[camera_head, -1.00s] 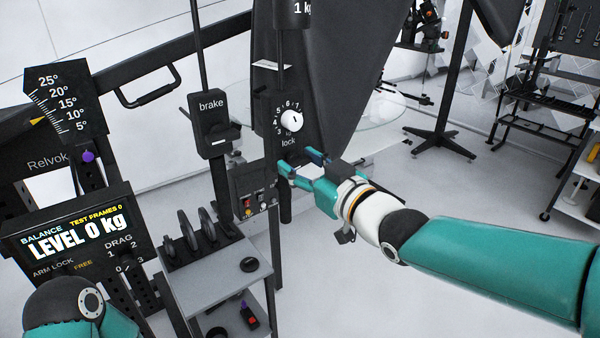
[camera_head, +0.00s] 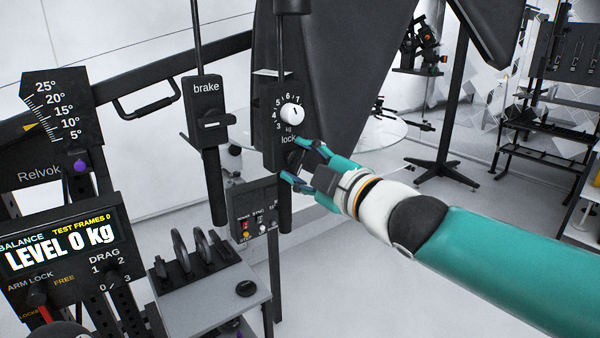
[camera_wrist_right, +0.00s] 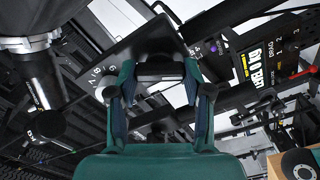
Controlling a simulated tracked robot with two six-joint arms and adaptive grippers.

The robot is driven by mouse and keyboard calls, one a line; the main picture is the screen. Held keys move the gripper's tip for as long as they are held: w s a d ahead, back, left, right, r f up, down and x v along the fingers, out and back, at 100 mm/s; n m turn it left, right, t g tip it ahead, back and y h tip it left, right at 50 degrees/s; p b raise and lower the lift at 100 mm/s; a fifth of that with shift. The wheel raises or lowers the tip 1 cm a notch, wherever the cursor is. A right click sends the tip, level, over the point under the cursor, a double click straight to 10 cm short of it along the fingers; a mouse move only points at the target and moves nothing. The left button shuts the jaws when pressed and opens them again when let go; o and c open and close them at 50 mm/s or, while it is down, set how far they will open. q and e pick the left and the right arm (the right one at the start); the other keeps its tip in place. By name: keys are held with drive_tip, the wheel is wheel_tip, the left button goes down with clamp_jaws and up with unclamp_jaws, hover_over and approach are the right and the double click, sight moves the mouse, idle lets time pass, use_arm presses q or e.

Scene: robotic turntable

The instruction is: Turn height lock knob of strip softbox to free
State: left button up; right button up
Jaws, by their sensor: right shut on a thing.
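The black height lock knob (camera_head: 293,158) is below the word "lock" on a black control box (camera_head: 270,130) with a white numbered dial (camera_head: 292,113). My right gripper (camera_head: 304,164) is at this knob, one finger above and one below. In the right wrist view the fingers (camera_wrist_right: 160,75) are closed around a dark block-like part (camera_wrist_right: 160,68), which looks like the knob. Its pointer and free mark are hidden or too small to read. The big black softbox panel (camera_head: 345,60) rises behind. My left gripper is out of view.
A black brake box (camera_head: 207,103) on a pole stands left of the lock box. A small switch panel (camera_head: 255,208) is below. A balance display (camera_head: 62,245) and a grey cart (camera_head: 215,283) stand lower left.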

drive_tip(key=n, duration=0.2)
drive_tip(key=n+b, duration=0.1)
drive_tip(key=shift+a+f+n, duration=0.1)
drive_tip(key=shift+f+n, duration=0.15)
drive_tip(key=shift+n, duration=0.05)
drive_tip(key=shift+s+n+b, duration=0.1)
drive_tip(key=shift+n+b, duration=0.25)
drive_tip(key=shift+n, duration=0.85)
drive_tip(key=o, duration=1.2)
drive_tip(key=shift+a+r, duration=0.1)
drive_tip(key=shift+r, duration=0.05)
drive_tip(key=shift+c, duration=0.2)
